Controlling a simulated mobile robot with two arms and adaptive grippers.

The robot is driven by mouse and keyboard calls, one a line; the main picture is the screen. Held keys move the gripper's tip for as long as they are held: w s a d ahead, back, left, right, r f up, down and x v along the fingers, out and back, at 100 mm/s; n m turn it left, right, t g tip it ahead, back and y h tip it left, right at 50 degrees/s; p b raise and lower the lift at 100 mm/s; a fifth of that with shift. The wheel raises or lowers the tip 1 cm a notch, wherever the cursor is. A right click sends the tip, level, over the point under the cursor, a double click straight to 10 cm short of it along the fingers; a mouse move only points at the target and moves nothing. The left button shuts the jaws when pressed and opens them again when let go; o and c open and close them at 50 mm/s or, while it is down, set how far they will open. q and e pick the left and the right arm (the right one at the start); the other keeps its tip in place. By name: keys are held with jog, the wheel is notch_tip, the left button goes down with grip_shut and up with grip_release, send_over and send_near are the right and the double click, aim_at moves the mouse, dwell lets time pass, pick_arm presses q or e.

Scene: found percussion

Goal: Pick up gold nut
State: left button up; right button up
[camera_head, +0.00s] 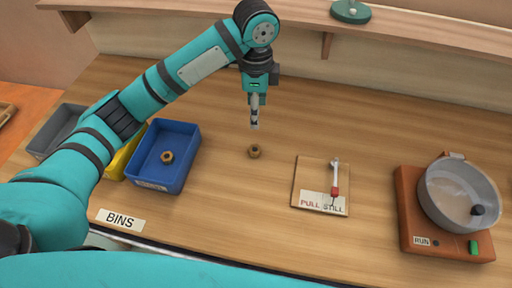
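A small gold nut (254,151) lies on the wooden table near the middle. My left gripper (254,125) points down above the table, just behind the nut in the picture and apart from it. Its fingers look narrow from this angle, so I cannot tell whether they are open or shut. No object shows in them. A second gold ring-shaped nut (167,157) lies inside the blue bin (160,186). My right gripper is not in view.
A yellow bin (122,163) and a grey bin (58,132) stand left of the blue one, partly behind my arm. A board with a red-handled lever (309,178) lies right of the nut. A round pan on an orange base (415,225) stands far right. A shelf (400,38) runs along the back.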

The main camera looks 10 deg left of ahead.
pick_arm(q)
notch_tip(320, 180, down, 6)
jog(key=p, duration=0.2)
send_over(255, 149)
jog(key=f, duration=0.4)
jog(key=shift+s+d+f, duration=0.1)
jog(key=shift+s+d, duration=0.05)
jog(key=shift+s, duration=0.1)
jog(key=shift+f, duration=0.55)
jog(key=f+p, duration=0.1)
jog(key=f, duration=0.1)
jog(key=f+p, duration=0.1)
jog(key=f, duration=0.1)
jog(key=shift+w+a+f, duration=0.1)
jog(key=shift+w+a, duration=0.1)
jog(key=shift+f, duration=0.5)
grip_shut()
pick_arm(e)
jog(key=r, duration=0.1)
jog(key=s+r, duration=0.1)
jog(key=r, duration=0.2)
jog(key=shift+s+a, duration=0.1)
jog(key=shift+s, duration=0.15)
